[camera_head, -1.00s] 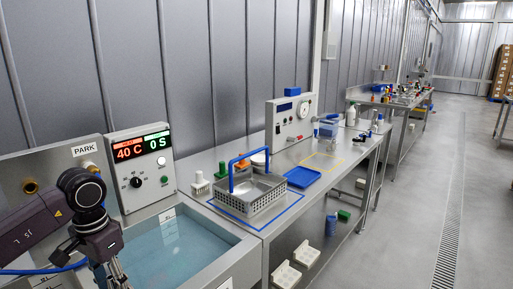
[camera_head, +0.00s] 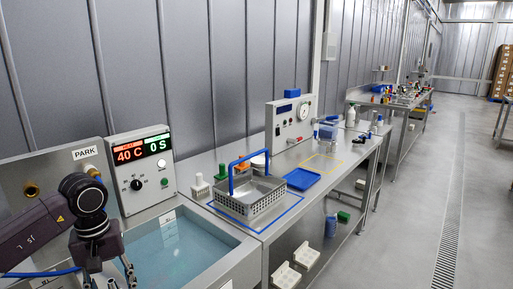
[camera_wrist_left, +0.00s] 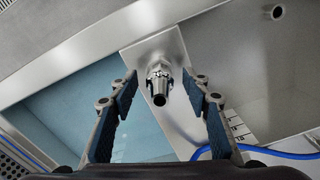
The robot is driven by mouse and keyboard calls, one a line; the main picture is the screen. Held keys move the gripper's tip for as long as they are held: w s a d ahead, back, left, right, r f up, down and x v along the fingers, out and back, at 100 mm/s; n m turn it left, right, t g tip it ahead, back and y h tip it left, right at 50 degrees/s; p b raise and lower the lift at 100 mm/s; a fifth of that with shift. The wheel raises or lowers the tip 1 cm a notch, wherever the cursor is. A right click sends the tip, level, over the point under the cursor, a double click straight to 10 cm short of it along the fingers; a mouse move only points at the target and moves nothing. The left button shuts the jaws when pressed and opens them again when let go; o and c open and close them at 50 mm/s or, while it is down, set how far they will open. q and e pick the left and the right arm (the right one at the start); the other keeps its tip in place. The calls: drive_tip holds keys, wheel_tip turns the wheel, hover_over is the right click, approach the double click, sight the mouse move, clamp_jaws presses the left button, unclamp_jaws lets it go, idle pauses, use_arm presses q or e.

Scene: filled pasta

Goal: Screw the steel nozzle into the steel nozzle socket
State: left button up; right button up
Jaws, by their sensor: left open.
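A steel nozzle (camera_wrist_left: 159,87) with a dark open end shows in the left wrist view, in front of a flat steel plate (camera_wrist_left: 178,50). My left gripper (camera_wrist_left: 160,96) is open, with one finger on each side of the nozzle and a visible gap on both sides. In the head view my left gripper (camera_head: 108,277) is low at the left edge of the water basin, and the nozzle is hidden there. I cannot tell the steel nozzle socket apart from the nozzle's mount. My right gripper is not in view.
The basin (camera_head: 185,254) holds blue water. The control panel (camera_head: 143,170) stands behind the basin. A blue-handled wire basket (camera_head: 250,200) stands right of it. A blue cable (camera_wrist_left: 265,153) runs nearby.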

use_arm(q)
drive_tip(key=n, duration=0.4)
drive_tip(key=n+p, duration=0.1)
drive_tip(key=n, duration=0.4)
drive_tip(key=n+p, duration=0.1)
drive_tip(key=n, duration=0.8)
drive_tip(key=c, duration=1.2)
drive_tip(key=m, duration=0.3)
clamp_jaws()
drive_tip(key=m+b, duration=0.1)
drive_tip(key=m, duration=0.2)
drive_tip(key=shift+m, duration=0.4)
drive_tip(key=m, duration=0.4)
drive_tip(key=shift+m+b, duration=0.35)
drive_tip(key=shift+m, duration=0.05)
